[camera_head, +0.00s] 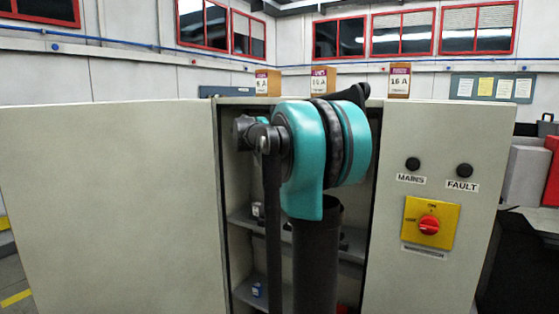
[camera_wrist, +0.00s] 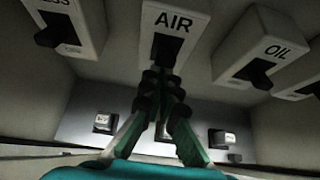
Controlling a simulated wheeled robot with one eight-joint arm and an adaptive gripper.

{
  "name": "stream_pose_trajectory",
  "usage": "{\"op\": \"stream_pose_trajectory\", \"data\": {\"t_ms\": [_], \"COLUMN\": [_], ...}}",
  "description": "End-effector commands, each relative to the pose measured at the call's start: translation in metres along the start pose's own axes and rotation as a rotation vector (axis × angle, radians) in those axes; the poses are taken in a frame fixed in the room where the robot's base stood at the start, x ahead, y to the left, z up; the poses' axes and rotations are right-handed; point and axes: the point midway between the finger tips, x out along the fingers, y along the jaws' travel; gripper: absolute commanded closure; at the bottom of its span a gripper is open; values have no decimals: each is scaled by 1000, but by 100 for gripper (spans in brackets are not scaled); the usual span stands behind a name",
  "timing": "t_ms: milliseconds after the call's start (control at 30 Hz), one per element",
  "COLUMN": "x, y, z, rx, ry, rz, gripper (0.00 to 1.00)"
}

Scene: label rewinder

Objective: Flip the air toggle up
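In the wrist view, the module labelled AIR (camera_wrist: 183,12) hangs at the top centre, with a black toggle (camera_wrist: 165,48) projecting below its label. My gripper (camera_wrist: 161,76) points at this toggle from below. Its two fingers converge, with the dark tips together or nearly so just under the toggle's lower end. I cannot tell whether they touch the toggle. Nothing shows held between the fingers. In the head view, my arm reaches into the open cabinet, hiding the gripper and the AIR toggle.
The OIL module (camera_wrist: 270,45) is close on the right, and another module, its label cut off, is on the left (camera_wrist: 85,20). The cabinet has shelves (camera_head: 242,220) and side walls. Its right panel bears a yellow plate with a red rotary switch (camera_head: 429,225).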

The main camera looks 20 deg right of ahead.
Motion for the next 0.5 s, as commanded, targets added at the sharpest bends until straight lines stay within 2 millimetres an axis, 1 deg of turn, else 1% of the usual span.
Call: {"op": "stream_pose_trajectory", "data": {"t_ms": [33, 133, 367, 400, 500], "x": [-1, 1, 11, 10, -10], "y": [2, 4, 10, 11, 11], "z": [5, -1, -34, -38, -34], "rx": [-6, -6, -3, -3, -2], "ry": [-13, -12, -2, -2, 0], "rz": [4, 5, 0, 0, 1], "gripper": [100, 100, 100, 100, 100]}}
